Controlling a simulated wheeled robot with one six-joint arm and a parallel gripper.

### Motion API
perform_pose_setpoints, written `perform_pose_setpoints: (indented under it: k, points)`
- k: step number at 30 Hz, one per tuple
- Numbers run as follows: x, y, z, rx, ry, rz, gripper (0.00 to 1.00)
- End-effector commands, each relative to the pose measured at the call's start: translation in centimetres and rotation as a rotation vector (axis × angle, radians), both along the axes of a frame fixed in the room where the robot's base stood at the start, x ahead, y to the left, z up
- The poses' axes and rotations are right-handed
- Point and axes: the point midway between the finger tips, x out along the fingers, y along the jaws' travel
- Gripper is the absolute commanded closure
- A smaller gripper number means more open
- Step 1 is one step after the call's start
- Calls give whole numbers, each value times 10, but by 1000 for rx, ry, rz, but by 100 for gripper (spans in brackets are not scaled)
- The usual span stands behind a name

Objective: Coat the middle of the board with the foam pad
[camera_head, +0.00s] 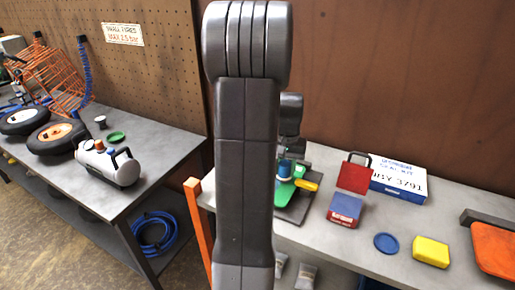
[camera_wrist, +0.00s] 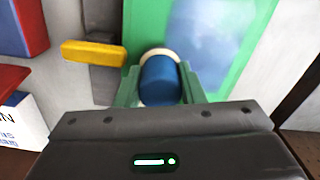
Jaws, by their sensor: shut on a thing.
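My gripper (camera_wrist: 160,85) has green fingers, shut on the blue handle of the foam pad (camera_wrist: 159,80). The pad's pale rim shows around the far side of the blue part. The green board (camera_wrist: 240,25) lies beneath and beyond it in the wrist view. Whether the pad touches the board is also unclear. In the head view my arm hides much of this; the blue pad (camera_head: 285,168) shows above part of the green board (camera_head: 283,194).
A yellow-handled part (camera_wrist: 95,53) sits beside the board. To the right on the bench are a red-and-blue box (camera_head: 345,210), a white-and-blue carton (camera_head: 400,180), a blue disc (camera_head: 386,242), a yellow block (camera_head: 430,251) and an orange piece (camera_head: 495,248). An orange post (camera_head: 197,225) stands left.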

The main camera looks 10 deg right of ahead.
Motion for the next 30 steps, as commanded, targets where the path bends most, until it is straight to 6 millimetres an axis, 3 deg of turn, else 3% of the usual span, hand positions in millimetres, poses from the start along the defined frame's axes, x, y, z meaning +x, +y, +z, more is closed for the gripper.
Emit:
perform_pose_setpoints:
  k: [2,18,30]
  points:
    - [0,0,26,-1,-6,1,86]
    - [-4,3,71,-1,-2,4,86]
    - [-6,4,79,0,-1,4,86]
